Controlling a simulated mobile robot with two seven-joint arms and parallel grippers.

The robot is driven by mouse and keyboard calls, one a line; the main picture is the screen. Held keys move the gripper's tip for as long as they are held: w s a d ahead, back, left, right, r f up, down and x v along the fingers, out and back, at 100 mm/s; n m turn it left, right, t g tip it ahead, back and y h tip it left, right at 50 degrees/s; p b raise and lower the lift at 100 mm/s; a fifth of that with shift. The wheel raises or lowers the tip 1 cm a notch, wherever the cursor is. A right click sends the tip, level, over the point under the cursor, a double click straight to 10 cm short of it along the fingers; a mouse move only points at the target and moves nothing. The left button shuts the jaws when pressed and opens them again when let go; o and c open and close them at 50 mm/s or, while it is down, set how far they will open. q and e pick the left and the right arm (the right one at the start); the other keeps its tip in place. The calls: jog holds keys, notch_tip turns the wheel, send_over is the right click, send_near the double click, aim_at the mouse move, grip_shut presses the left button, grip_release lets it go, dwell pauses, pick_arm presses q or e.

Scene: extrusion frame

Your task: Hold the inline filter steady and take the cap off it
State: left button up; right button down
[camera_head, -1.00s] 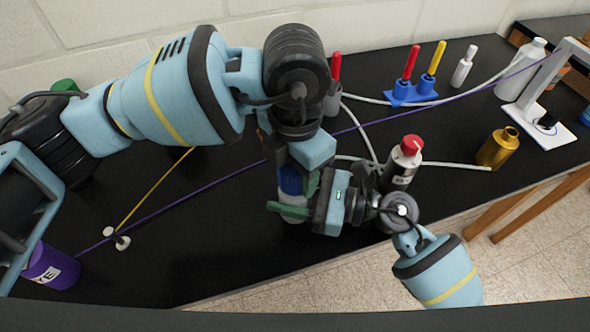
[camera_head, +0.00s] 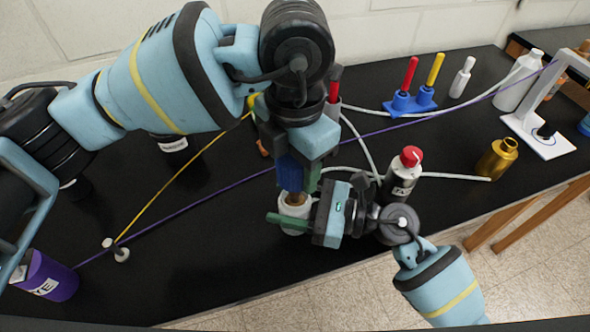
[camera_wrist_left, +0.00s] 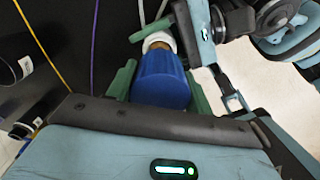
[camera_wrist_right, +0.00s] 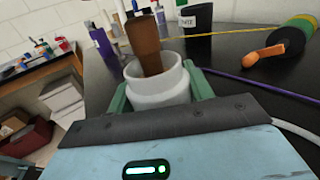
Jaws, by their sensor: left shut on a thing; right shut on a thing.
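The inline filter's white body (camera_head: 293,211) stands upright near the table's front edge. It shows as an open white cup (camera_wrist_right: 157,88) in the right wrist view. My right gripper (camera_wrist_right: 160,95) is shut around it. The blue cap (camera_head: 289,172) is above the body, with a gap between them. My left gripper (camera_wrist_left: 163,85) is shut on the cap (camera_wrist_left: 160,80). A brown cylinder (camera_wrist_right: 150,48) shows in the gap, its lower end inside the cup. Its upper end is at the cap; I cannot tell whether it is fixed there.
A red-capped spray can (camera_head: 402,175) stands just right of my right gripper. A gold bottle (camera_head: 497,158), a blue stand (camera_head: 411,101) and white tubing are farther right. A purple container (camera_head: 48,276) and a white spool (camera_head: 116,249) with cords are at left.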

aim_at(295, 179)
jog(key=c, duration=0.5)
grip_release()
pick_arm(q)
jog(key=shift+f, duration=0.1)
pick_arm(e)
jog(key=shift+d, duration=0.1)
pick_arm(q)
notch_tip(295, 179, down, 3)
jog(key=shift+f+b, duration=0.1)
jog(key=shift+b, duration=0.7)
pick_arm(e)
jog(key=v, duration=0.6)
jog(key=shift+s+d+f, duration=0.15)
jog(key=shift+d, duration=0.1)
jog(key=shift+s+d, duration=0.1)
jog(key=shift+d, duration=0.25)
